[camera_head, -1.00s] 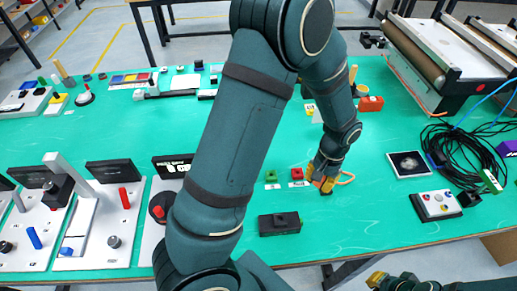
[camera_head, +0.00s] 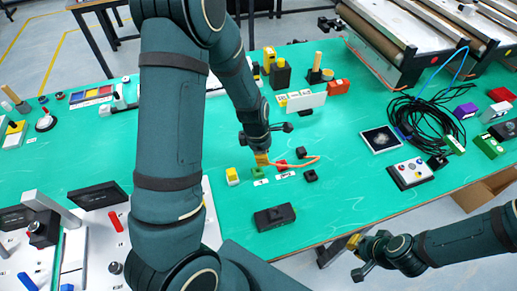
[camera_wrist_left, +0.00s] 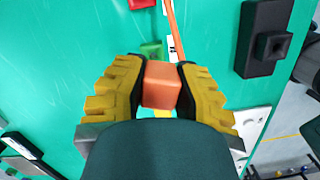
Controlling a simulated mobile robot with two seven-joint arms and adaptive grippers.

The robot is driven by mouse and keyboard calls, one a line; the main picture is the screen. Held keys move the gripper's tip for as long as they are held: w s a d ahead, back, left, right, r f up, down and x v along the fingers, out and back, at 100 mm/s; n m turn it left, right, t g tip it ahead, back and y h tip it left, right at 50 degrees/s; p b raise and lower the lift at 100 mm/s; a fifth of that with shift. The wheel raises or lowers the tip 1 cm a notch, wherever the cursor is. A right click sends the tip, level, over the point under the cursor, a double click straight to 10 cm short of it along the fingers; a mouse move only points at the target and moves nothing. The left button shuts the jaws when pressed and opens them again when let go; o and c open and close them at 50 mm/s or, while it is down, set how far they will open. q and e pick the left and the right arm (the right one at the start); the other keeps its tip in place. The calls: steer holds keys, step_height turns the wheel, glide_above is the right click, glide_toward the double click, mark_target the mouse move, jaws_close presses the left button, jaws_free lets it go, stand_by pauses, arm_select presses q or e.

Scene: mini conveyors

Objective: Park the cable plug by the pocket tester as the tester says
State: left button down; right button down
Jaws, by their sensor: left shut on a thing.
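My left gripper (camera_head: 262,158) is shut on the orange cable plug (camera_wrist_left: 162,85), whose orange cable (camera_head: 300,162) trails right. It is close to the green block (camera_head: 257,173), apparently above it; the wrist view also shows the green block (camera_wrist_left: 150,50) just ahead of the plug. The red block (camera_head: 281,165) is to the right, partly behind the cable. A yellow-and-white block (camera_head: 232,176) is to the left. A black box (camera_head: 274,217) with a raised square part lies nearer; I cannot tell if it is the pocket tester. My right gripper (camera_head: 359,256) is beyond the table's front edge, its opening unclear.
A small black block (camera_head: 310,176) is right of the red one. White labels (camera_head: 285,175) lie before the blocks. A coiled black cable (camera_head: 430,118), a dark square plate (camera_head: 381,139) and a white button panel (camera_head: 410,173) are on the right. Mat around the black box is clear.

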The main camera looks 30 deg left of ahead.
mark_target(260, 171)
arm_select(q)
steer(key=n, duration=0.2)
steer(key=a+n, duration=0.1)
steer(key=shift+s+a+n, duration=0.1)
steer(key=shift+a+n, duration=0.2)
steer(key=shift+n, duration=0.1)
steer(key=shift+r+p, duration=0.1)
steer(key=shift+p, duration=0.25)
step_height(260, 171, down, 4)
steer(key=b, duration=0.3)
steer(key=shift+f+b, duration=0.8)
steer(key=shift+f, duration=0.2)
steer(key=shift+p, duration=0.45)
stand_by(0.7)
steer(key=shift+f+b, duration=1.1)
steer(key=shift+f, duration=0.2)
